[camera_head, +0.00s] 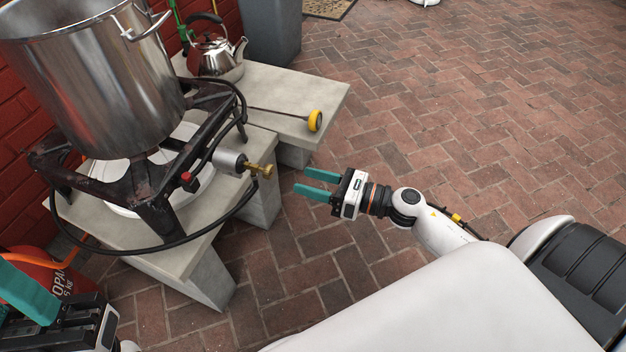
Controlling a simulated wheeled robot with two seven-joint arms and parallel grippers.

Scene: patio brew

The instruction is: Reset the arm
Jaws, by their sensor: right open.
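My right gripper (303,181) is in the middle of the head view, its two teal fingers spread apart and pointing left. It is open and empty, in the air over the brick paving. Its tips are a short way right of the brass fitting (258,169) on the burner and touch nothing. My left gripper (28,289) is at the lower left corner, partly cut off by the picture edge. A teal finger shows in front of the red propane cylinder (62,277); its opening cannot be made out.
A large steel pot (95,80) stands on a black burner frame (150,185) on a concrete bench (185,250). A kettle (215,55) and a yellow-ended probe (315,121) are on the slab behind. A black hose loops around the burner. Open brick paving (450,110) lies to the right.

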